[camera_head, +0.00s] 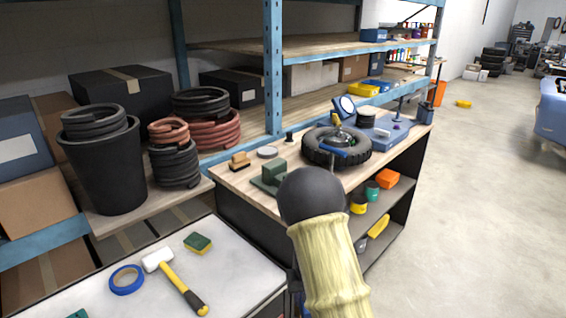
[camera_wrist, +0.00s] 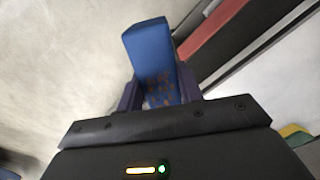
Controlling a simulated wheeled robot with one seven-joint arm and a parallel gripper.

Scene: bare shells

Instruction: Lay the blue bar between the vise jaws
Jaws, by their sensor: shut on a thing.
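The blue bar (camera_wrist: 150,50) shows in the wrist view with brownish marks near its lower end. My gripper (camera_wrist: 158,92) is shut on it, one dark finger on each side, and the bar sticks out beyond the fingers. A green block-like thing that looks like the vise (camera_head: 270,178) stands on the wooden workbench in the head view. My arm covers part of it, so its jaws and their gap cannot be made out. In the head view my gripper and the bar are mostly hidden behind my arm. The vise is not recognisable in the wrist view.
A tyre (camera_head: 320,158) lies on the workbench (camera_head: 236,178). A white-topped table (camera_head: 90,300) in front holds blue tape (camera_head: 126,280), a mallet (camera_head: 176,284) and a sponge (camera_head: 198,243). A black bin (camera_head: 104,170) stands left. Open floor (camera_head: 470,200) lies right.

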